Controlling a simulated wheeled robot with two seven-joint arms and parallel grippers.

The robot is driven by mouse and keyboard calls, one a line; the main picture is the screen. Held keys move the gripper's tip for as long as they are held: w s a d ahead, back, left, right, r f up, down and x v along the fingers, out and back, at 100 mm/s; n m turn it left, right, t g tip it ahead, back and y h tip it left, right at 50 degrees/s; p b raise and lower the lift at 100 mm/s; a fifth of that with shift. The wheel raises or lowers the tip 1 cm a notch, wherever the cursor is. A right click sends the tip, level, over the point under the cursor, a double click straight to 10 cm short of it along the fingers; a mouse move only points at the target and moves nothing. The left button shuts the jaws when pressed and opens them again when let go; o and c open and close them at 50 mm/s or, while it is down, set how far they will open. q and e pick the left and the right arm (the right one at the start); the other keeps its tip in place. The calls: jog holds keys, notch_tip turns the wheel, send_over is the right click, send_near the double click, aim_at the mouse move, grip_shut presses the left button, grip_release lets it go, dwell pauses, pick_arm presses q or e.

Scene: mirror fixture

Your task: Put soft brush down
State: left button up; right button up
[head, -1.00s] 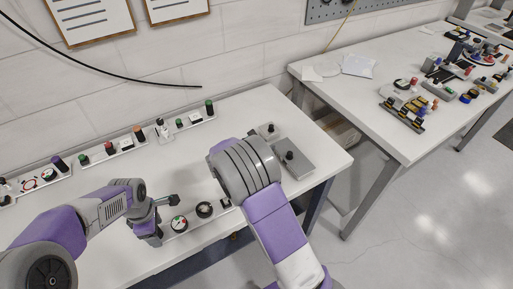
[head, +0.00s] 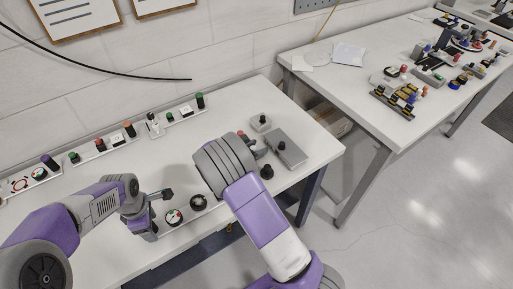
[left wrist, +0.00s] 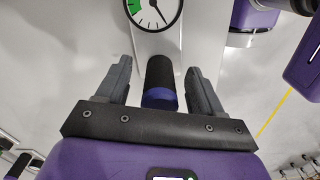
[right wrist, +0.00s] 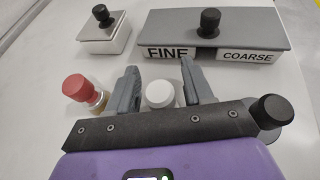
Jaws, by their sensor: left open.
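I cannot tell for certain which thing is the soft brush. In the left wrist view, a black cylinder with a blue-purple lower band (left wrist: 160,82) stands between the fingers of my left gripper (left wrist: 158,80). This gripper is open, with a gap on both sides of the cylinder. In the head view my left gripper (head: 158,200) is low over the table's front part, beside a round dial (head: 174,216). In the right wrist view, a white round-topped piece (right wrist: 160,94) lies between the fingers of my right gripper (right wrist: 160,80); its grip is unclear. In the head view my right arm hides it.
A grey block marked FINE and COARSE (right wrist: 240,25), a small box with a black knob (right wrist: 106,36) and a red-topped piece (right wrist: 82,90) are near my right gripper. A black knob (right wrist: 270,112) is close beside it. Fixtures line the table's back edge.

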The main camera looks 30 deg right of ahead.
jog(key=shift+r, duration=0.15)
jog(key=v, duration=0.7)
jog(key=shift+s+a, duration=0.1)
jog(key=shift+a, duration=0.15)
